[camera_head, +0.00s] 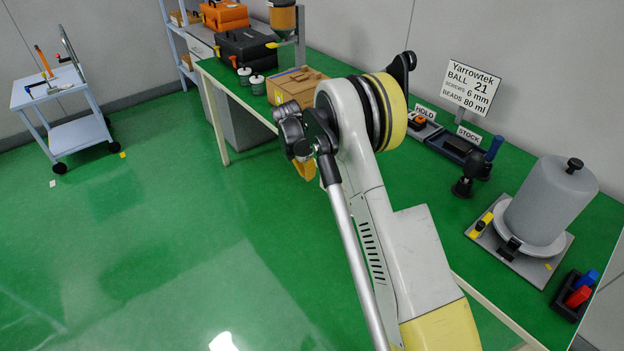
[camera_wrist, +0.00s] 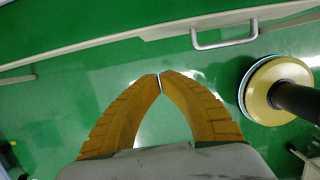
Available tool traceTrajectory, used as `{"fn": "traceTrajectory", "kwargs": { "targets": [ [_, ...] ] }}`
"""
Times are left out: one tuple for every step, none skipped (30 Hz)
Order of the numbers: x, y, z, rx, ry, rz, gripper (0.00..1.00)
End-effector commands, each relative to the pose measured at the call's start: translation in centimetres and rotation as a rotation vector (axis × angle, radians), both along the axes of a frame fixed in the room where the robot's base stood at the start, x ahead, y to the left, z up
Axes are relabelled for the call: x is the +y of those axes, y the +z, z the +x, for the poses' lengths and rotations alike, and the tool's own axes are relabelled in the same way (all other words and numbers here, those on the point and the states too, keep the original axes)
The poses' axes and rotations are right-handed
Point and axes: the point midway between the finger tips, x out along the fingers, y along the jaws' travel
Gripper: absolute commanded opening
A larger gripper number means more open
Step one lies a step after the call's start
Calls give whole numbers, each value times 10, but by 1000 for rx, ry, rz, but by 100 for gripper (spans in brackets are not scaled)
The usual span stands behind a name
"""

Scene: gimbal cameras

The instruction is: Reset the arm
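My gripper (camera_wrist: 160,80) shows in the wrist view with its two ochre fingers bent inward and their tips meeting. In the head view my pale grey and yellow arm stands in front of the bench and hides most of the gripper. Only a bit of a yellow finger (camera_head: 306,169) shows below the wrist there.
The green-topped bench (camera_head: 342,73) runs along the wall. On it are a cardboard box (camera_head: 297,85), a sign (camera_head: 470,87), a grey cylinder vessel (camera_head: 551,202) and a black holder (camera_head: 571,297). A blue trolley (camera_head: 80,131) stands far left. The left floor is open.

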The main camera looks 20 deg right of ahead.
Motion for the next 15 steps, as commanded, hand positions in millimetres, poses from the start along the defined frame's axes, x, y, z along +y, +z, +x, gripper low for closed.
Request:
{"fn": "traceTrajectory", "kwargs": {
  "targets": [
    [2, 10, 0, 0, 0, 0, 0],
    [3, 13, -1, 0, 0, 0, 0],
    [3, 16, -1, 0, 0, 0, 0],
    [4, 18, -1, 0, 0, 0, 0],
    [4, 19, -1, 0, -1, 0, 0],
    [5, 20, -2, 0, -1, 0, 0],
    [5, 21, -2, 0, -1, 0, 0],
    [5, 21, -2, 0, -1, 0, 0],
    [5, 22, -2, 0, -2, 0, 0],
    [5, 23, -2, -2, -4, 1, 0],
    [5, 25, -3, -5, -9, 2, 0],
    [6, 30, -4, -12, -22, 4, 0],
    [6, 36, -6, -21, -37, 8, 0],
    [7, 44, -8, -33, -57, 13, 0],
    [9, 58, -13, -53, -92, 20, 0]
  ]
}}
